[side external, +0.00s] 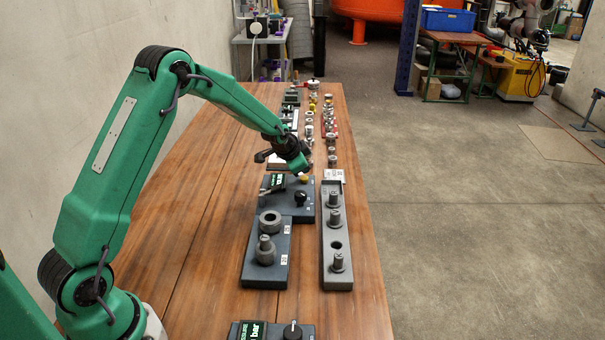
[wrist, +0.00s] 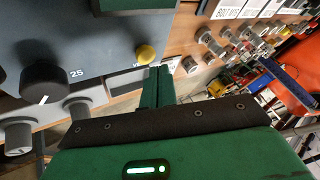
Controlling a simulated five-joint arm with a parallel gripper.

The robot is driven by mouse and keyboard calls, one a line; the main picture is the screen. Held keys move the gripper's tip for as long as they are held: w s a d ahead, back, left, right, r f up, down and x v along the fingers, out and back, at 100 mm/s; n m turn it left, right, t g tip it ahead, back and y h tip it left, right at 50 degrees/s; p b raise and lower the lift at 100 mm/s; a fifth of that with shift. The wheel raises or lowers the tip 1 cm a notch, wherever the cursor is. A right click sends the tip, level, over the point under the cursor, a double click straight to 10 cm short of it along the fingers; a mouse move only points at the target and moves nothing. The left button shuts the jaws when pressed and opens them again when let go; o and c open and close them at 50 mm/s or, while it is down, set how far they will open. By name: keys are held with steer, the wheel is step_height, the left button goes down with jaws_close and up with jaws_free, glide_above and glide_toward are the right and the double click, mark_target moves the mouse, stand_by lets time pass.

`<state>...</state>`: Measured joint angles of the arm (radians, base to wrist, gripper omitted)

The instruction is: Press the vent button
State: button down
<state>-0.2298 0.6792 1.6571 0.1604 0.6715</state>
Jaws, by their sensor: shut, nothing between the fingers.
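The vent button is a small yellow round button (side external: 304,179) on the dark grey gauge panel (side external: 270,210). In the wrist view the yellow button (wrist: 147,54) stands out from the panel face, its printed label partly hidden. My gripper (side external: 306,171) is over the panel's far end, close to the button. In the wrist view my gripper's green fingers (wrist: 157,72) are together, with their tips just beside the button. I cannot tell whether they touch it. A black knob (side external: 300,198) sits on the same panel; it also shows in the wrist view (wrist: 44,86).
A display (side external: 273,182) is on the panel's left. A grey block with upright fittings (side external: 337,280) lies to the right. A dark block with a ring and a fitting (side external: 265,278) is in front. Several metal fittings (side external: 331,140) stand behind. Bare wood lies left.

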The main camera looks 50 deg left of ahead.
mark_target(302, 178)
steer(key=shift+a+f, duration=0.1)
steer(key=shift+f, duration=0.8)
stand_by(1.9)
steer(key=shift+r, duration=0.9)
steer(key=shift+r, duration=2.5)
